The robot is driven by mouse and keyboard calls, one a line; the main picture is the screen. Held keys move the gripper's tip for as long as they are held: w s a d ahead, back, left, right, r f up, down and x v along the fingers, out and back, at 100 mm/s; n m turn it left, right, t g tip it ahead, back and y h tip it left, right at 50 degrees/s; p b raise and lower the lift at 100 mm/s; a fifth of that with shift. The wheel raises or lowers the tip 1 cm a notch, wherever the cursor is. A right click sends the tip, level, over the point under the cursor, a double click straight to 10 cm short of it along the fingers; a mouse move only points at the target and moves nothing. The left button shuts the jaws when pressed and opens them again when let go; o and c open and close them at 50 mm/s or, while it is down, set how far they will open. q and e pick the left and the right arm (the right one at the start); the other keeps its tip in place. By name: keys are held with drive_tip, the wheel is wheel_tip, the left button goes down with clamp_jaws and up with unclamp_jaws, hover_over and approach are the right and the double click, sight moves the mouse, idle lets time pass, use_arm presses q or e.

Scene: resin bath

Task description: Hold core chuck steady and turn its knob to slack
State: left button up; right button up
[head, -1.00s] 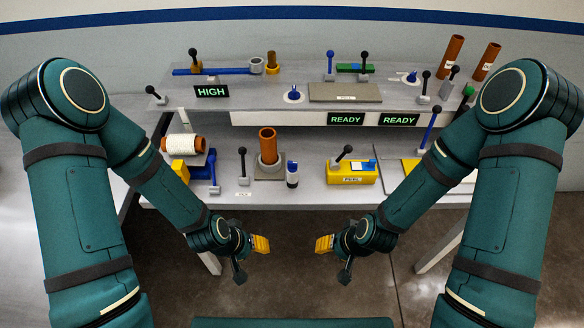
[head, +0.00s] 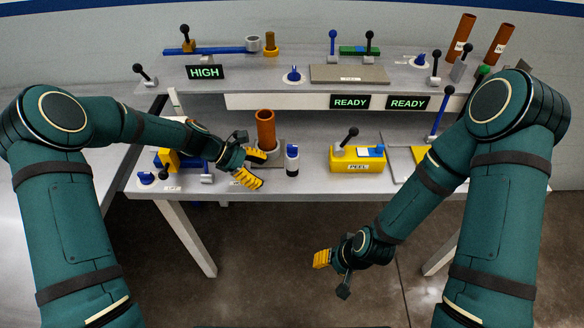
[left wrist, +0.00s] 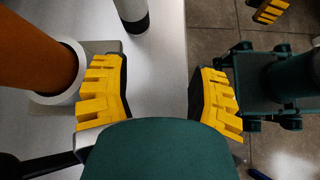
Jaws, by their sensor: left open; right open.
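A brown tube (head: 265,128) stands upright in a pale ring on a grey base plate at the bench front; I take this as the core chuck. In the left wrist view the tube (left wrist: 38,52) and its ring are at the left. A small cylinder with a blue top (head: 292,160) stands to its right; I cannot tell if it is the knob. My left gripper (head: 257,168) is open and empty, just in front of the tube and apart from it; its yellow fingers show in the left wrist view (left wrist: 160,95). My right gripper (head: 322,258) is open and empty, below the bench front.
A yellow PEEL box (head: 357,166) with a black-knobbed lever stands to the right. Behind is a raised shelf with HIGH (head: 205,72) and READY (head: 350,102) signs. My left forearm partly covers a yellow and blue fixture (head: 165,160) at the left. Floor in front is clear.

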sight(288, 165)
use_arm(q)
drive_tip(key=w+r+n+h, duration=0.1)
drive_tip(key=w+r+h+b, duration=0.1)
drive_tip(key=w+r, duration=0.1)
drive_tip(key=shift+w+a+r+n, duration=0.1)
drive_tip(key=shift+a+r+n, duration=0.1)
drive_tip(key=shift+n, duration=0.2)
drive_tip(key=b+x, duration=0.3)
drive_tip(key=x, duration=0.5)
drive_tip(key=shift+b, duration=0.35)
drive_tip(key=shift+x, duration=0.9)
use_arm(e)
drive_tip(key=shift+s+f, duration=0.2)
drive_tip(key=shift+f, duration=2.65)
use_arm(q)
drive_tip(key=c, duration=0.7)
use_arm(e)
drive_tip(key=shift+o, duration=0.2)
